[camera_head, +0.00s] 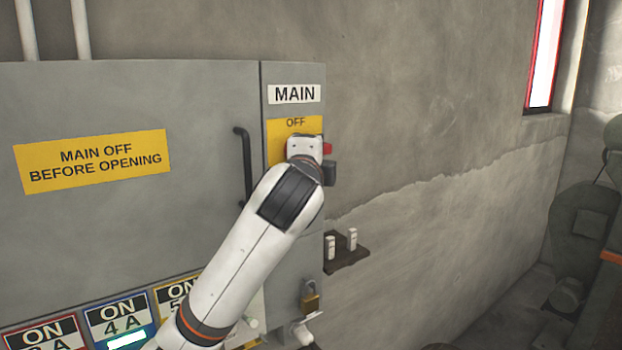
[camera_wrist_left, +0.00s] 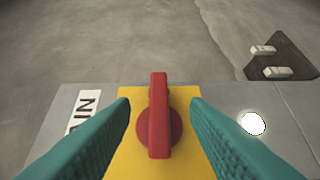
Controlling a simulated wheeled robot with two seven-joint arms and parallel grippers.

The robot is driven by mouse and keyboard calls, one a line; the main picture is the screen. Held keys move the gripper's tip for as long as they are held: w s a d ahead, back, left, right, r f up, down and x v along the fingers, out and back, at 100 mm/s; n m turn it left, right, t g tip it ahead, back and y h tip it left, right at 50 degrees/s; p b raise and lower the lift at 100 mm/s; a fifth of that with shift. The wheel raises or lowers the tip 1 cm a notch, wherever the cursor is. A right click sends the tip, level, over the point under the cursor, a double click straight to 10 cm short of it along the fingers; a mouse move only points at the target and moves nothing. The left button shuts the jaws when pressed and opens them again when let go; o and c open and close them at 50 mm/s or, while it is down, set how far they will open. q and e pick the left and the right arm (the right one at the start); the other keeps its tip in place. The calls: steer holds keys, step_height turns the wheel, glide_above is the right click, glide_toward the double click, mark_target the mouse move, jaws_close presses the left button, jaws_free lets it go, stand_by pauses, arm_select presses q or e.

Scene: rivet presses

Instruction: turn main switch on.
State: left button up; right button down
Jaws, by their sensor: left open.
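The main switch is a red handle (camera_wrist_left: 158,115) on a round red base, set on a yellow plate (camera_wrist_left: 182,100) in the left wrist view. In the head view only a bit of red (camera_head: 327,148) shows past my arm, beside the yellow plate (camera_head: 280,135) marked OFF, under the MAIN label (camera_head: 294,94). My left gripper (camera_wrist_left: 160,103) is open, with one teal finger on each side of the handle and a gap on both sides. In the head view, my left wrist hides most of the switch. My right gripper is not in view.
A grey cabinet (camera_head: 200,100) fills the left, with a black door handle (camera_head: 245,165) beside my arm. A small dark shelf (camera_head: 346,258) with two white pieces juts out at right. A brass padlock (camera_head: 310,296) hangs below. Bare wall (camera_head: 430,140) lies right of the cabinet.

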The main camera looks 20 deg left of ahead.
arm_select(q)
steer(key=shift+s+d+b, duration=0.2)
steer(key=shift+s+b, duration=0.25)
steer(key=shift+s, duration=1.35)
